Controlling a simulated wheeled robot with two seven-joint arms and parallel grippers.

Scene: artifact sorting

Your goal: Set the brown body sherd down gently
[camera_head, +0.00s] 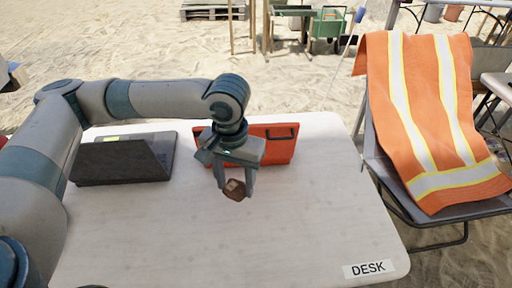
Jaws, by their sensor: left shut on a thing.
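The brown body sherd (235,190) is a small, angular brown piece with a lighter patch on it. My left gripper (235,186) is shut on it, with one finger on each side, over the middle of the desk (300,220). I cannot tell from this view whether the sherd touches the desk top or hangs a little above it. My right gripper is not in view.
A dark laptop (122,160) stands at the desk's back left. An orange case with a dark handle (275,146) stands behind my left gripper. The desk's front and right are clear. A chair with an orange vest (425,110) stands at right.

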